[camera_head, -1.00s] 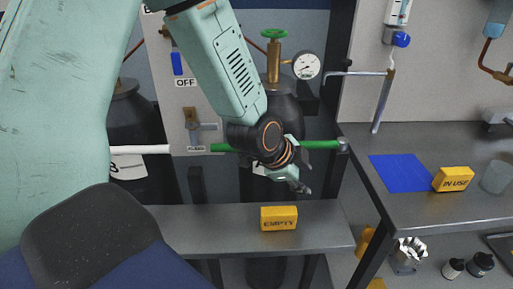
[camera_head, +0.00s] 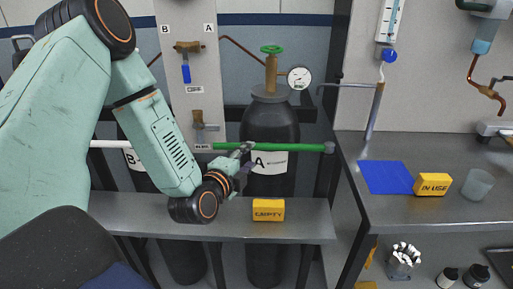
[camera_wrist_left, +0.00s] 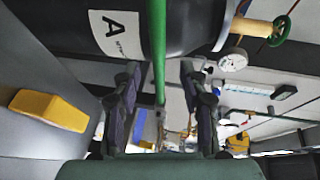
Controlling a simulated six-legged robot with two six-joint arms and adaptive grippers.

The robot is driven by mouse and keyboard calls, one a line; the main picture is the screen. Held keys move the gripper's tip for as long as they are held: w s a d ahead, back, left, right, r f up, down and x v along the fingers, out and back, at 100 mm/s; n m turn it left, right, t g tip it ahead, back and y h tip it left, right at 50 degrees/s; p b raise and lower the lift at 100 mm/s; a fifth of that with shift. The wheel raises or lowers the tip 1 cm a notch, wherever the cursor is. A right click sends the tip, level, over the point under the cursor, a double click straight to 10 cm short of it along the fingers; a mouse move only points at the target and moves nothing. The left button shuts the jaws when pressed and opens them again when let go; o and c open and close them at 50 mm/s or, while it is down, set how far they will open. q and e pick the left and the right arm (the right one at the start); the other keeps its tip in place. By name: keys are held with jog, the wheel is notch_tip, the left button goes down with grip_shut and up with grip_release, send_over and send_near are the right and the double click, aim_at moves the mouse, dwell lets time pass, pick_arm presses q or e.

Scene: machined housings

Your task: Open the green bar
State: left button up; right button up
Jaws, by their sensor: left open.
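The green bar (camera_head: 290,147) runs level across the front of the black cylinder labelled A (camera_head: 270,122). Its right end meets a grey post fitting. In the left wrist view the green bar (camera_wrist_left: 158,45) runs lengthwise between the two spread fingers. My left gripper (camera_head: 244,161) is open at the left part of the bar, in front of the cylinder. In the left wrist view my left gripper (camera_wrist_left: 161,85) shows a gap on both sides of the bar. I cannot tell how deep the bar sits between the fingers. My right gripper is not in view.
A yellow EMPTY block (camera_head: 268,215) stands on the grey shelf (camera_head: 310,222) below. A white bar (camera_head: 108,144) crosses the cylinder labelled B. On the right bench are a blue sheet (camera_head: 385,177), a yellow IN USE block (camera_head: 432,190) and a clear cup (camera_head: 478,184).

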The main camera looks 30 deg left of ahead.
aim_at(258, 148)
pick_arm(q)
jog(key=x, duration=0.2)
jog(key=b+x, duration=0.1)
jog(key=x, duration=0.2)
jog(key=b+x, duration=0.1)
jog(key=x, duration=0.1)
jog(key=shift+w+a+f, duration=0.15)
jog(key=shift+a+f, duration=0.1)
jog(key=shift+f, duration=0.05)
jog(key=shift+w+d, duration=0.1)
jog(key=shift+w, duration=0.1)
jog(key=shift+w+a, duration=0.2)
jog(key=shift+a, duration=0.1)
jog(key=shift+d, duration=0.2)
jog(key=c, duration=0.4)
jog(key=shift+a, duration=0.1)
grip_shut()
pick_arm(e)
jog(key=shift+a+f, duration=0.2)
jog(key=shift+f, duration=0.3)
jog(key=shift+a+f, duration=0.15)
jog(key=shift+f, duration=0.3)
